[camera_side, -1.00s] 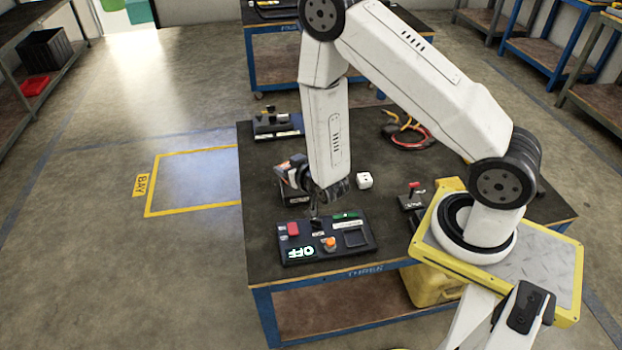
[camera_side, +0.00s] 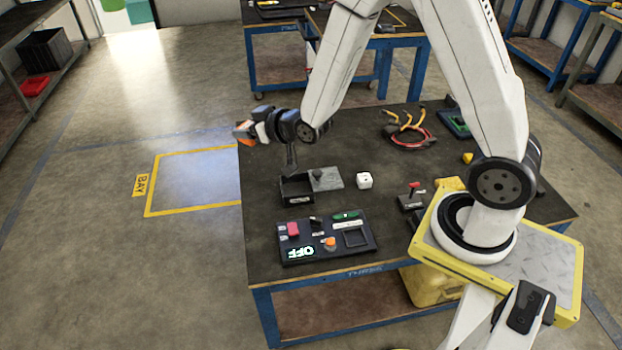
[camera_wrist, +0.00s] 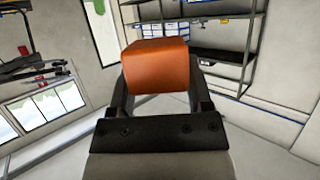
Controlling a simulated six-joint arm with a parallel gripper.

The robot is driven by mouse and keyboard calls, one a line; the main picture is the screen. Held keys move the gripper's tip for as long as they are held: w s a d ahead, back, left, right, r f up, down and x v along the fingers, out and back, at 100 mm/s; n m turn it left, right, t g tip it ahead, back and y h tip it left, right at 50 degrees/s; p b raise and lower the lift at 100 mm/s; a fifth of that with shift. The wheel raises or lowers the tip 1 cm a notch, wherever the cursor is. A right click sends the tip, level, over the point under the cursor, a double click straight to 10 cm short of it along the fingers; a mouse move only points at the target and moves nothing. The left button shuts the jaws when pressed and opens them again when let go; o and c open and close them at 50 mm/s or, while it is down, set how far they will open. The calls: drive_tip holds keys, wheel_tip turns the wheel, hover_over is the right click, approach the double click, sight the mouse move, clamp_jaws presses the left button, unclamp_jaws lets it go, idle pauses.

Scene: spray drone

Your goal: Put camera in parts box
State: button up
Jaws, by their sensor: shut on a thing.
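My gripper (camera_side: 247,133) is raised at the far left of the bench, pointing left, clear of the bench top. In the wrist view its dark fingers close on the sides of an orange block (camera_wrist: 157,66). I cannot tell whether this block is the camera; its far side is hidden. A small open dark box (camera_side: 297,190), likely the parts box, stands below and right of my gripper.
A dark control panel (camera_side: 328,238) with a lit OFF sign lies at the front. A red-topped joystick box (camera_side: 411,198) stands near my base. Red and yellow cables (camera_side: 407,134) and a green-topped board (camera_side: 455,123) lie behind.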

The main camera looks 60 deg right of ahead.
drive_tip(key=shift+s+d+f, duration=0.15)
drive_tip(key=shift+d+f, duration=0.15)
drive_tip(key=shift+f, duration=0.5)
drive_tip(key=s+d+f+m+g+h, duration=0.1)
drive_tip(key=s+d+f+m+h, duration=0.25)
drive_tip(key=f, duration=0.35)
drive_tip(key=s+d+f+m+g+h, duration=0.1)
drive_tip(key=s+d+f+m+h, duration=0.2)
drive_tip(key=f, duration=0.4)
drive_tip(key=s+d+f+m+g+h, duration=0.1)
drive_tip(key=s+f, duration=0.3)
drive_tip(key=s, duration=0.4)
drive_tip(key=s+d+f+m+g+h, duration=0.1)
drive_tip(key=s+d+f+h, duration=0.1)
drive_tip(key=s+d+f, duration=0.2)
drive_tip(key=s, duration=0.3)
drive_tip(key=shift+s+d+f, duration=0.2)
drive_tip(key=shift+s+f, duration=0.15)
drive_tip(key=shift+s, duration=0.05)
drive_tip(key=shift+f+m, duration=0.15)
drive_tip(key=shift+m, duration=0.1)
drive_tip(key=shift+f, duration=2.8)
